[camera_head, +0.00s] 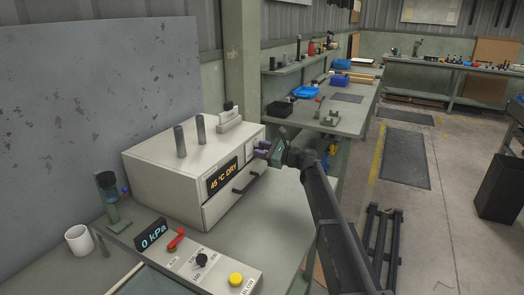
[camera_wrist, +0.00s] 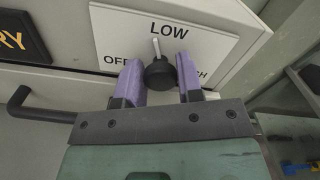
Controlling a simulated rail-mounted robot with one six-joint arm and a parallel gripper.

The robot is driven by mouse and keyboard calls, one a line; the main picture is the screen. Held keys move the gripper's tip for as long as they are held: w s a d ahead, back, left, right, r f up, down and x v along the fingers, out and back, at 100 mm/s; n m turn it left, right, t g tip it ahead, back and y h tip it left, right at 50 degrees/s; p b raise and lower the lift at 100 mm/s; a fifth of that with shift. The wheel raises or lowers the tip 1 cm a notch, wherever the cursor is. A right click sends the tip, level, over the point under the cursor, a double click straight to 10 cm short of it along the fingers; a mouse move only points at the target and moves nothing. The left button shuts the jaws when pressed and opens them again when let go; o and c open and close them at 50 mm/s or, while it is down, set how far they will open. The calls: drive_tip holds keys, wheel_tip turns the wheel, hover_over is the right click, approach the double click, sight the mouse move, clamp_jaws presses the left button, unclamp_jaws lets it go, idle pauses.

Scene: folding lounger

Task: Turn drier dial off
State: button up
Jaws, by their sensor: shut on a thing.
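The drier (camera_head: 185,165) is a white box on the bench, with an orange "45 °C DRY" display (camera_head: 223,178) on its front. Its dial (camera_wrist: 159,72) is a black knob with a pale pointer line on a white plate (camera_wrist: 115,40). In the head view my gripper (camera_head: 263,150) is at the drier's right front and hides the dial.
A dark drawer handle (camera_head: 245,183) is below the display, and also left of my gripper in the wrist view (camera_wrist: 35,108). A control panel with a red lever (camera_head: 176,239), black knob (camera_head: 201,260) and yellow button (camera_head: 236,279) is in front. A white mug (camera_head: 79,241) stands left.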

drive_tip(key=n, duration=0.5)
drive_tip(key=shift+n, duration=0.3)
drive_tip(key=shift+s, duration=0.1)
drive_tip(key=o, duration=0.9)
drive_tip(key=v, duration=1)
drive_tip(key=shift+d, duration=0.35)
drive_tip(key=shift+s+f, duration=0.1)
